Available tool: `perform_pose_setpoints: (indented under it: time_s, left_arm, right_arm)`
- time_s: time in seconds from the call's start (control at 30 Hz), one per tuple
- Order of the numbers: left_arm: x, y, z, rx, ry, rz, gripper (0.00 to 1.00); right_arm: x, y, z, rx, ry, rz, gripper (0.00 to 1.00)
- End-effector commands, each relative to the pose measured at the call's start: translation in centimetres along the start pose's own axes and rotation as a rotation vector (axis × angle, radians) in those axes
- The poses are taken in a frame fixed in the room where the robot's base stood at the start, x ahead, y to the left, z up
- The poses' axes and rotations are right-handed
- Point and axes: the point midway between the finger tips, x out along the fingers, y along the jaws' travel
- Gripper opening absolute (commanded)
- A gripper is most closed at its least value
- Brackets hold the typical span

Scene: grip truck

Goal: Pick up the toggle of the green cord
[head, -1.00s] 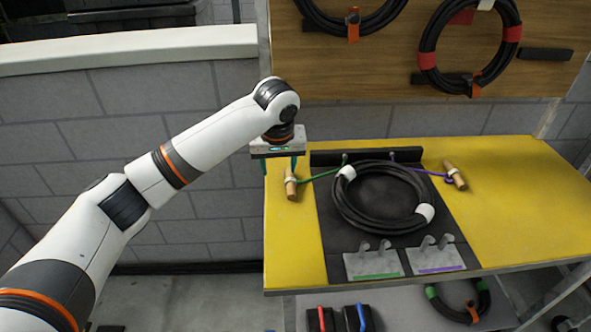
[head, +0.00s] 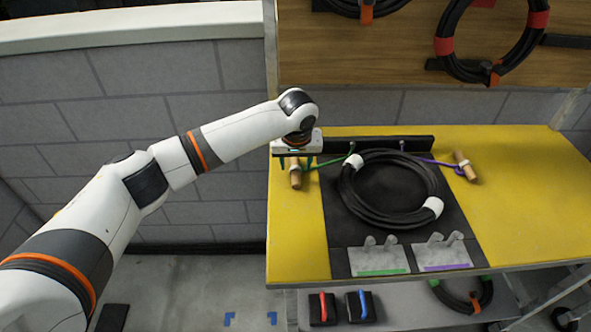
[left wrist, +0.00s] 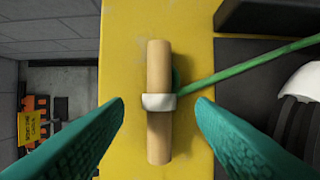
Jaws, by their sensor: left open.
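The toggle of the green cord (head: 296,178) is a short wooden peg with a white band at its middle. It lies on the yellow table top near the left edge. In the left wrist view the toggle (left wrist: 159,130) stands upright in the picture between my left gripper's two teal fingers (left wrist: 160,115), with a gap on each side. The green cord (head: 325,163) runs from the toggle to the right, toward the black bar. My left gripper (head: 295,162) is open, just above the toggle in the head view. My right gripper is not in view.
A coiled black cable (head: 350,205) with white bands lies on a black mat. A second wooden toggle (head: 466,168) on a purple cord lies to its right. A black bar (head: 385,144) stands behind. Two grey hook plates (head: 379,261) (head: 442,253) are in front.

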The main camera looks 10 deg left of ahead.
Motion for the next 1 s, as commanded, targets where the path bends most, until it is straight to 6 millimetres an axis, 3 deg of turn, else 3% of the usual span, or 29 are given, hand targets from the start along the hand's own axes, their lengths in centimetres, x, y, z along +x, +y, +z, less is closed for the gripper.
perform_pose_setpoints:
  time_s: [0.2, 0.43, 0.47, 0.77, 1.0]
  left_arm:
    - [2.5, 0.1, 0.0, 0.001, 0.001, 0.000, 0.51]
    - [2.7, 0.1, 0.0, 0.001, 0.000, -0.001, 0.51]
    - [2.7, 0.1, 0.0, 0.001, 0.000, -0.001, 0.49]
    - [2.6, 0.1, 0.0, 0.000, 0.000, 0.000, 0.02]
    - [2.5, 0.1, 0.1, 0.000, -0.001, -0.001, 0.02]
  right_arm:
    - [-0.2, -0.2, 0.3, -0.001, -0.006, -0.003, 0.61]
    - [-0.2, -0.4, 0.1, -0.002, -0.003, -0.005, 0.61]
    - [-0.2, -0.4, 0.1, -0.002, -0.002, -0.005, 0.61]
    - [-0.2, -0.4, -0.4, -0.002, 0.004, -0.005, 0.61]
    - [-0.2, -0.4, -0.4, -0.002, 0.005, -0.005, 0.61]
